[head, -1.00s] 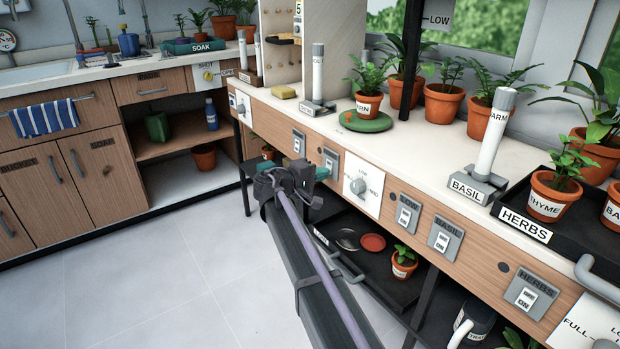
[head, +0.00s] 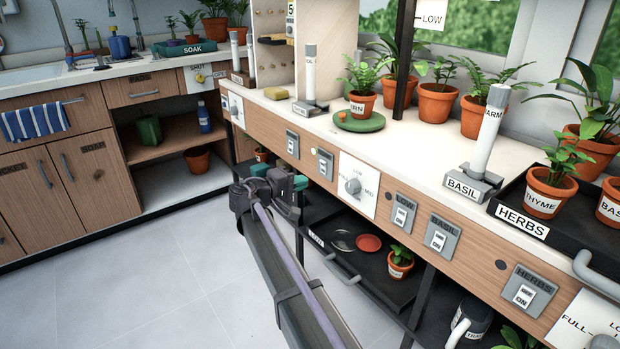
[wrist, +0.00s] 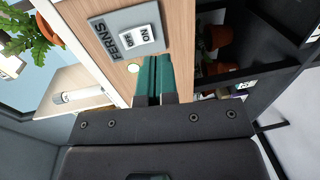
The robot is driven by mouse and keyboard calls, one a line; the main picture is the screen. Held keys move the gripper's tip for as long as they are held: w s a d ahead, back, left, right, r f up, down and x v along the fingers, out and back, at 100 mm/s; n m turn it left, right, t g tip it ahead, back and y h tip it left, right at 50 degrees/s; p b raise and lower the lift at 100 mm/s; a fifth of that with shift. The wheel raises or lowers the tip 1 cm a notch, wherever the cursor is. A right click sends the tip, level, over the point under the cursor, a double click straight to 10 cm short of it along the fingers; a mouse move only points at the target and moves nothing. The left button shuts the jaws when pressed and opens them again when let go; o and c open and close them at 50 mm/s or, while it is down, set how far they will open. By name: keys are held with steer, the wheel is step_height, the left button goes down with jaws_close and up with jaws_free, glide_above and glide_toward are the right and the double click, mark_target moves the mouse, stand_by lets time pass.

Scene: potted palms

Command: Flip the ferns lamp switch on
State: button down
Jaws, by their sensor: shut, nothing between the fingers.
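The ferns switch, a grey plate marked FERNS (wrist: 124,42) with a white rocker (wrist: 140,38), is on the wooden front panel. It also shows in the head view, just right of my gripper, as a small plate (head: 325,165). The rocker's tilt is hard to tell. A small round pale, glowing indicator (wrist: 133,68) sits beside the plate; it also shows in the head view (head: 312,151). My gripper (head: 297,181) is shut and empty, with teal fingers (wrist: 154,78). It is in front of the panel, apart from the switch, lower and left of it in the head view.
Other plates on the panel are LOW (head: 402,213), BASIL (head: 442,236), HERBS (head: 526,290) and one left of ferns (head: 292,145). A dial (head: 354,187) is right of ferns. A dark shelf (head: 360,270) is below. Open floor (head: 160,270) is at left.

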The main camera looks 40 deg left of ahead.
steer(key=f+v, duration=0.2)
steer(key=v, duration=0.6)
steer(key=shift+s+b, duration=0.25)
steer(key=shift+b, duration=0.15)
steer(key=shift+a, duration=0.1)
steer(key=s+d+f+g, duration=0.2)
steer(key=d+f+g, duration=0.1)
steer(key=f, duration=0.1)
steer(key=w+d+r+m+g+p, duration=0.1)
steer(key=d+r+m+g+p, duration=0.2)
steer(key=d+p, duration=0.55)
steer(key=w+d+r+m+g+p, duration=0.1)
steer(key=w+d+r+g+p, duration=0.15)
steer(key=d+r+p, duration=0.6)
steer(key=w+d+r+m+g+p, duration=0.1)
steer(key=d+g+p, duration=0.3)
steer(key=d, duration=0.9)
steer(key=s+d+r+m+g+y+p, duration=0.2)
steer(key=d+r+m+p, duration=0.3)
steer(key=d+r+p, duration=1.3)
steer(key=s+d+r+m+g+y+p, duration=0.25)
steer(key=d+r+m+p, duration=0.25)
steer(key=d+r+p, duration=1.35)
step_height(320, 180, down, 8)
steer(key=d+b, duration=0.1)
steer(key=b, duration=0.4)
steer(key=shift+s+d+t, duration=0.2)
steer(key=shift+d+t, duration=0.15)
steer(key=shift+t, duration=0.05)
